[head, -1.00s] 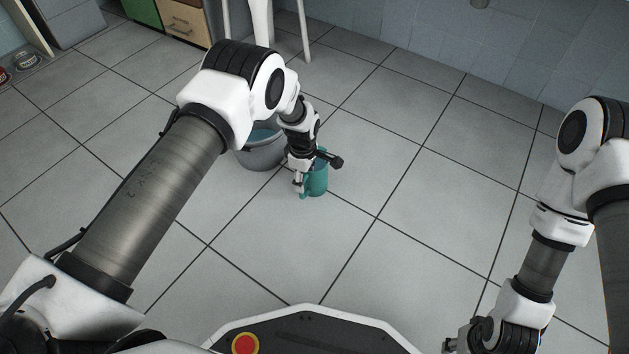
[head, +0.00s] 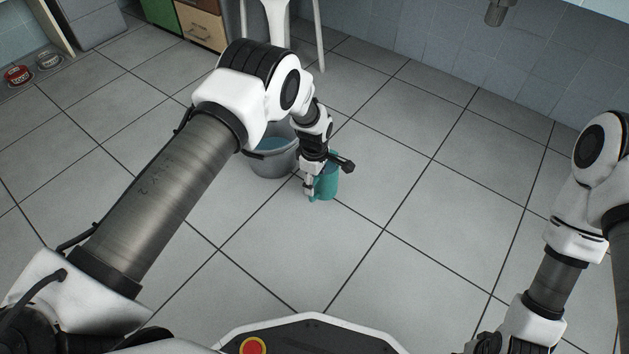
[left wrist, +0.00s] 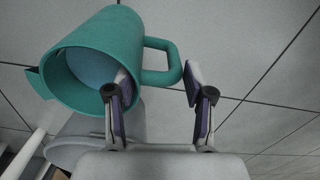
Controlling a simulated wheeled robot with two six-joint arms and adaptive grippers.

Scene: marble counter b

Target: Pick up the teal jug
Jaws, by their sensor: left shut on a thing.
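The teal jug (head: 328,184) is on or just above the grey floor tiles, beside the bucket; I cannot tell if it touches the floor. In the left wrist view the jug (left wrist: 95,40) has its round mouth toward the camera, a pale blue inside and its handle toward the right. My left gripper (head: 312,184) is at the jug and partly hides it. In the left wrist view, the gripper's fingers (left wrist: 157,82) are on either side of the handle, one overlapping the jug's mouth. The gripper is shut on the jug. My right gripper's fingers are out of view.
A grey bucket (head: 270,163) with blue contents stands just behind and left of the jug, close to my left arm. A white stool or chair (head: 275,30) and drawers (head: 203,24) are at the back. Floor to the right of the jug is clear.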

